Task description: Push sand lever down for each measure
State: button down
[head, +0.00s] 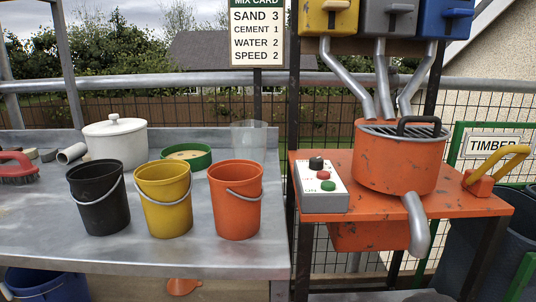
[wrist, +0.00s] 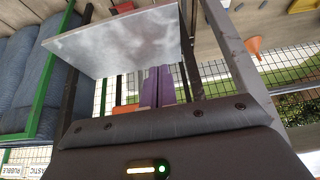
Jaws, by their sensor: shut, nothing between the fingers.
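Three dispensers hang at the top right of the head view, cut off by its upper edge: yellow (head: 318,19), grey (head: 374,22) and blue (head: 430,25). I cannot read which dispenser holds sand. Their pipes run down to the orange mixer drum (head: 389,168). The mix card (head: 257,32) reads SAND 3, CEMENT 1, WATER 2, SPEED 2. My gripper (wrist: 158,72) shows only in the wrist view, its purple fingers shut and empty.
A control box (head: 321,187) stands left of the drum and a yellow-handled lever (head: 499,168) right of it. Black (head: 99,212), yellow (head: 164,212) and orange (head: 237,212) buckets stand on the metal bench. A grey panel (wrist: 115,42) lies close to my fingers in the wrist view.

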jog(key=shift+s+f, duration=0.25)
jog(key=shift+f, duration=0.05)
jog(key=w+r+t, duration=0.4)
jog(key=w+r, duration=0.7)
jog(key=r, duration=0.5)
jog(key=w+r+t, duration=0.5)
jog(key=w+r, duration=0.5)
jog(key=r, duration=0.5)
jog(key=w+r+t, duration=0.3)
jog(key=r, duration=0.9)
jog(key=w+r+t, duration=0.3)
jog(key=r+t, duration=0.1)
jog(key=r, duration=0.8)
jog(key=shift+w+a+r, duration=0.3)
jog(key=shift+a+r, duration=0.05)
jog(key=shift+a, duration=0.05)
